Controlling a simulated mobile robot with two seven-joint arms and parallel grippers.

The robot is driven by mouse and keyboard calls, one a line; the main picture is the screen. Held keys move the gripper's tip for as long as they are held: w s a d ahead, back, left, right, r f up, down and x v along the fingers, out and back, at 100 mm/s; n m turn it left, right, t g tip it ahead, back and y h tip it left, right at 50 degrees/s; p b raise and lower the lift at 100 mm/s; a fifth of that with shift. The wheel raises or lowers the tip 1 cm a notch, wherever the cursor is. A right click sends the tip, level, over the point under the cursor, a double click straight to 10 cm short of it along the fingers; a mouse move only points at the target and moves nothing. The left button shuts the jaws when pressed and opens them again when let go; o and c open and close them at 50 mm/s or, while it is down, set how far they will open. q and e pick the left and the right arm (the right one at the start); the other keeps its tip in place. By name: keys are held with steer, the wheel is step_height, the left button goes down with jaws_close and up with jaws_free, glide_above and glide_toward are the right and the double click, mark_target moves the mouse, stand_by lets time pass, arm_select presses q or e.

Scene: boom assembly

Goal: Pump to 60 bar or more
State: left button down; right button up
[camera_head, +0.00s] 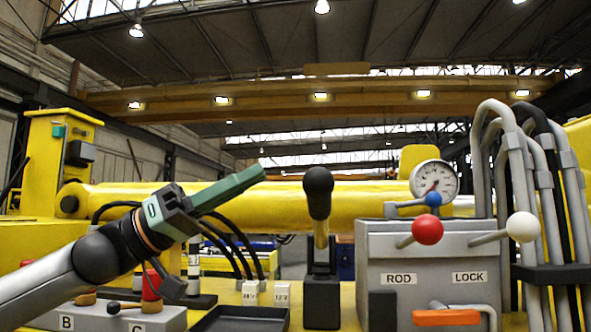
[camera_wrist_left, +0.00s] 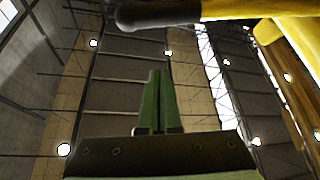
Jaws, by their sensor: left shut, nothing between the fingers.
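The hand pump lever, a yellow shaft with a black grip (camera_head: 318,193), stands roughly upright from a black base (camera_head: 321,290) in the middle of the head view. Its grip (camera_wrist_left: 165,13) also crosses the top of the left wrist view. My left gripper (camera_head: 258,172), with green fingers, is shut and empty, to the left of the grip and apart from it. In the wrist view its fingertips (camera_wrist_left: 158,75) lie together below the grip. The round white pressure gauge (camera_head: 434,180) has a red needle pointing to the lower left; its figures are too small to read. My right gripper is not in view.
Right of the lever stands a grey valve box (camera_head: 390,250) marked ROD and LOCK, with red (camera_head: 427,229), white (camera_head: 523,227) and blue (camera_head: 433,199) knobs. Grey hoses (camera_head: 510,150) rise at the right. A black tray (camera_head: 240,320) lies in front, left of the lever.

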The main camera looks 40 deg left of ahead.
mark_target(320, 222)
arm_select(q)
steer(key=p+x, duration=0.6)
steer(key=x, duration=0.1)
steer(key=f+b, duration=0.1)
steer(key=d+f, duration=0.1)
steer(key=f+b, duration=0.1)
steer(key=shift+s+d+f+b, duration=0.2)
steer(key=shift+s+f+b, duration=0.1)
steer(key=shift+f, duration=0.1)
